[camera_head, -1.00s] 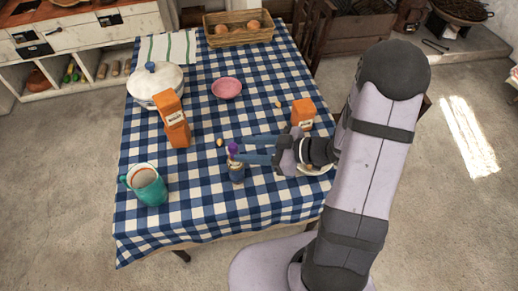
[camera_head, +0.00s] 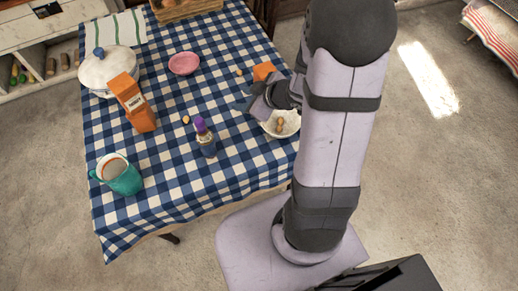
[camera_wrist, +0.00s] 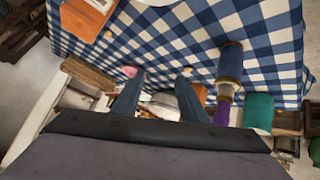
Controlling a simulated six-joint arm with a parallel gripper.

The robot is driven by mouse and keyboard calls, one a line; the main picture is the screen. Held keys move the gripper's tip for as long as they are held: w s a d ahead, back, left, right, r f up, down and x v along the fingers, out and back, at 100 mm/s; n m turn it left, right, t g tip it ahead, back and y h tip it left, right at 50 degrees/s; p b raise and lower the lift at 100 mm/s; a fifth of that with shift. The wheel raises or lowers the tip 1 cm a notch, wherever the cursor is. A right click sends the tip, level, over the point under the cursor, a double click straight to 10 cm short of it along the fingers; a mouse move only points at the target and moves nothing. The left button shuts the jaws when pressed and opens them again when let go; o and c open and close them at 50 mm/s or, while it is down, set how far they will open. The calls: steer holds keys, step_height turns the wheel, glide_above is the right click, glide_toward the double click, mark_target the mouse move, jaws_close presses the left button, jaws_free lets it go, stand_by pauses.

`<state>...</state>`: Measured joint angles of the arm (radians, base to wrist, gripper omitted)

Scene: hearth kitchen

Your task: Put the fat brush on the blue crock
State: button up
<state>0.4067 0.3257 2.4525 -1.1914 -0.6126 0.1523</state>
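The blue crock (camera_head: 208,149) stands upright on the checked cloth near the table's middle. A purple-ended piece, which looks like the fat brush (camera_head: 200,126), stands up from its top with a pale part between. In the wrist view the crock (camera_wrist: 231,62) and the purple end (camera_wrist: 222,112) show to the right of my fingers. Whether the brush rests on the rim or inside is unclear. My gripper (camera_wrist: 158,92) is open and empty, with its fingers apart. In the head view it is to the right of the crock, clear of it, and partly hidden by my arm.
A white bowl (camera_head: 290,124) with small brown items is beside my gripper. An orange carton (camera_head: 264,71) is behind it. Cloth before the crock is clear.

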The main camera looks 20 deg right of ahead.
steer(key=s+d+m+g+h, duration=0.3)
steer(key=s+d+m+h, duration=0.15)
steer(key=s+m, duration=0.2)
steer(key=s+a+r+m+g, duration=0.1)
steer(key=s+a+g, duration=0.4)
steer(key=s, duration=0.8)
steer(key=a+m, duration=0.1)
steer(key=a, duration=0.1)
steer(key=shift+a+r+y, duration=0.35)
steer(key=shift+w, duration=0.1)
